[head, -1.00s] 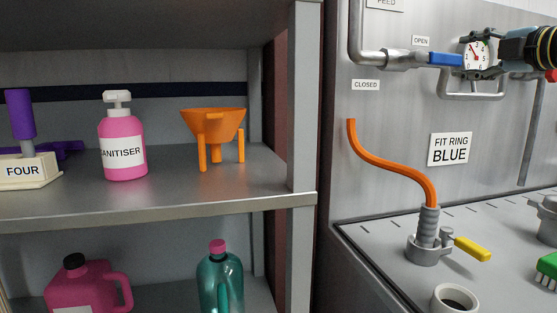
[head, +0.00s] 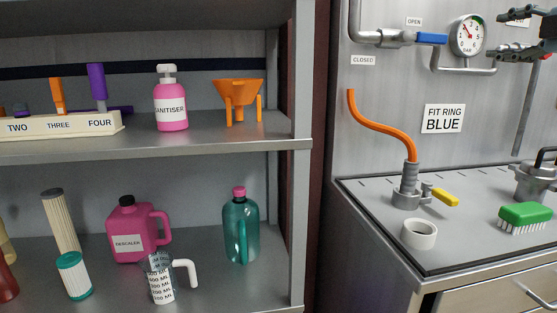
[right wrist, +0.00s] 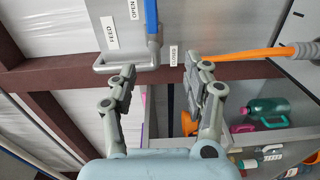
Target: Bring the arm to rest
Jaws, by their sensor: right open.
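My right gripper (head: 492,38) shows at the upper right edge of the head view, open, with its two dark fingers pointing left. It is in front of the grey wall panel, just right of the pressure gauge (head: 467,35). In the right wrist view the gripper (right wrist: 166,69) has its two fingers spread apart with nothing between them. The blue valve handle (head: 432,39) points right along its pipe, under the OPEN label. It also shows beyond the fingers in the right wrist view (right wrist: 151,18). My left gripper is not in view.
A worktop (head: 450,225) holds an orange hose (head: 378,130), a white ring (head: 419,234), a green brush (head: 525,216) and a metal pot (head: 537,180). On the left, a shelf (head: 210,143) carries a pink sanitiser bottle (head: 171,105) and an orange funnel (head: 239,95); jugs stand below.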

